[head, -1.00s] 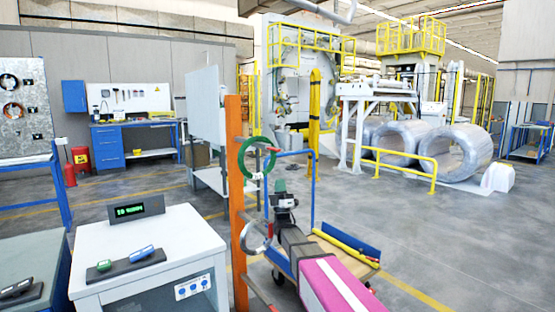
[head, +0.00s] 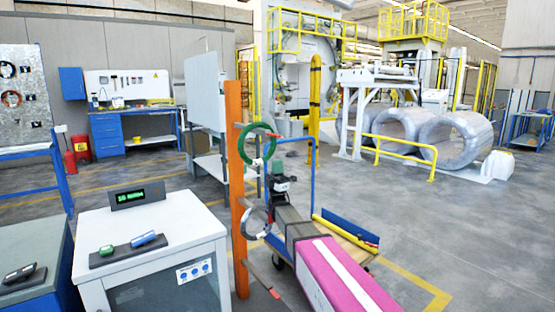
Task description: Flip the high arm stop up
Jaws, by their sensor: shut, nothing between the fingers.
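An orange upright post (head: 235,190) stands near the middle of the head view with short arms sticking out to the right. A green ring coil (head: 258,160) hangs at the high arm (head: 243,125). A grey ring coil (head: 247,222) hangs at a lower arm. A third arm (head: 262,278) near the foot carries no coil that I can see.
A white table (head: 150,225) with a green-lit display (head: 137,195) stands left of the post. Large wrapped coils (head: 455,140) stand behind a yellow rail. Floor at right is clear.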

